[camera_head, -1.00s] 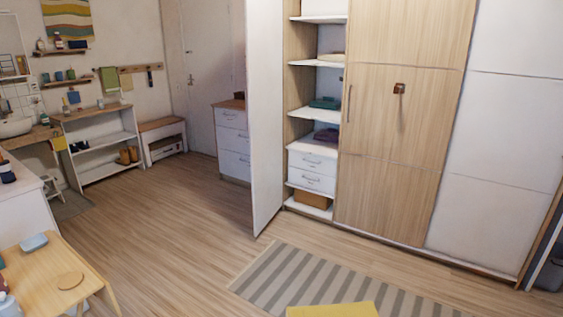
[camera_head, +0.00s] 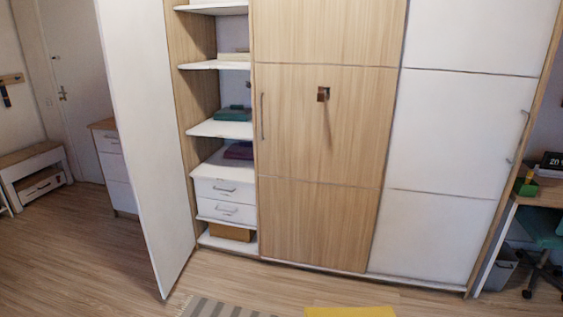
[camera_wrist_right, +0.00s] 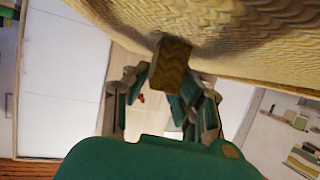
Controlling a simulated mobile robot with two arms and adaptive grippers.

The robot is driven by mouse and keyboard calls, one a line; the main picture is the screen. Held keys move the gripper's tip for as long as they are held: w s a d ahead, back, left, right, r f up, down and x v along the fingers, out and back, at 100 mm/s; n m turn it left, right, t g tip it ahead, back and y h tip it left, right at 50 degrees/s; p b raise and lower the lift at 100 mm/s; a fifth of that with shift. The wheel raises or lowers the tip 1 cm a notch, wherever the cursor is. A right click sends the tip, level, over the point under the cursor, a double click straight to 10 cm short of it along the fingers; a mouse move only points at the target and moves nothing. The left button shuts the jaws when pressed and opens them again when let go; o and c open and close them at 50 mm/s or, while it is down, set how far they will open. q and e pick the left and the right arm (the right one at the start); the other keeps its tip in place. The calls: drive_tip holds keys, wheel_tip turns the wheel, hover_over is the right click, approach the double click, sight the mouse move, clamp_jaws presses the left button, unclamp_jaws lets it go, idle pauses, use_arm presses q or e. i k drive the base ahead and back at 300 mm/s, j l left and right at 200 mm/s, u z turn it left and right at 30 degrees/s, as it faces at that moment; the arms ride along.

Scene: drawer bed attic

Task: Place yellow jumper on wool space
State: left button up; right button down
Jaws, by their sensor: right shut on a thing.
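The yellow jumper (camera_head: 350,312) shows as a flat yellow edge at the bottom of the head view. In the right wrist view its knitted yellow fabric (camera_wrist_right: 240,35) fills the top. A teal folded item lies on one shelf (camera_head: 220,129), a purple one lies lower, and a pale one higher. I cannot read which shelf is the wool space. My left gripper is not in view.
An open white door (camera_head: 150,150) stands out on the left of the shelves. A closed wooden panel (camera_head: 320,130) is to their right. A striped rug (camera_head: 215,308) lies in front. The wooden floor before the wardrobe is clear. A desk and chair (camera_head: 545,235) stand far right.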

sight(222, 168)
drive_tip(key=i+u, duration=0.15)
drive_tip(key=i, duration=0.35)
drive_tip(key=i+l+u, duration=0.15)
drive_tip(key=i, duration=0.3)
drive_tip(key=i+l+u, duration=0.15)
drive_tip(key=i, duration=0.35)
drive_tip(key=i+u, duration=0.3)
drive_tip(key=i, duration=1.25)
drive_tip(key=i+l+u, duration=0.2)
drive_tip(key=i, duration=0.35)
drive_tip(key=i+l+u, duration=0.1)
drive_tip(key=i+u, duration=0.15)
drive_tip(key=i, duration=0.3)
